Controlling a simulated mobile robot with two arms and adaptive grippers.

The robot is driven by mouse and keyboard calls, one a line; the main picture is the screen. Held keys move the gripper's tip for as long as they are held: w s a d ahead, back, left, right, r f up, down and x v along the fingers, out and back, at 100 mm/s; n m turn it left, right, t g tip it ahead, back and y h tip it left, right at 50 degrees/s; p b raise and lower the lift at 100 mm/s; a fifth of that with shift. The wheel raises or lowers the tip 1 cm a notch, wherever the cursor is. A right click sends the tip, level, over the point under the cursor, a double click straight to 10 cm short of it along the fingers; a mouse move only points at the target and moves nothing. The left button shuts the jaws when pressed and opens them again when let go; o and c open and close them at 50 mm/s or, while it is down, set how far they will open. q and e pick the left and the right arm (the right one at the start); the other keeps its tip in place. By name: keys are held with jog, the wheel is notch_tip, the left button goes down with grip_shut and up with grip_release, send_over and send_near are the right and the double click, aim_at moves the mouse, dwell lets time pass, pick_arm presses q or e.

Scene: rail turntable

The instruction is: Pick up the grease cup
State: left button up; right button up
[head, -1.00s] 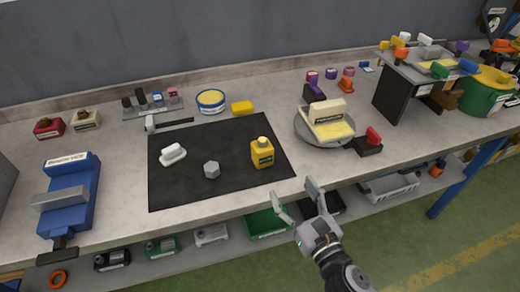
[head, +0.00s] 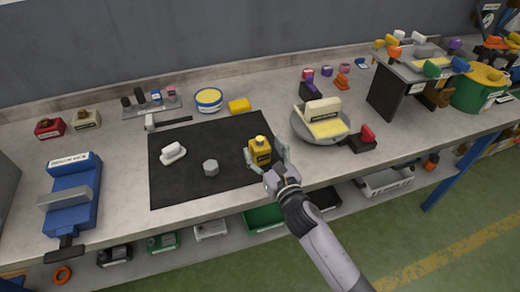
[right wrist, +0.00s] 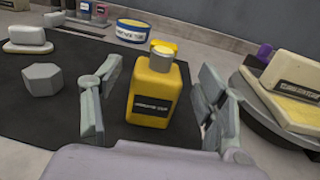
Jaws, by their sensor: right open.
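The grease cup (head: 260,151) is a yellow bottle with a pale cap and a dark label, upright near the right edge of the black mat (head: 190,190). My right gripper (head: 266,158) is open, with one finger on each side of the cup. In the right wrist view the cup (right wrist: 154,95) stands between the two grey fingers (right wrist: 160,82), with visible gaps on both sides. My left gripper is not in view.
A grey hex nut (head: 211,168) and a white block (head: 173,153) lie on the mat. A round turntable (head: 302,127) with a cream block stands to the right. A blue vise (head: 75,205) sits at the left. The mat's front is clear.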

jog(key=shift+x, duration=1.5)
jog(key=shift+s, duration=0.1)
jog(key=c, duration=1.3)
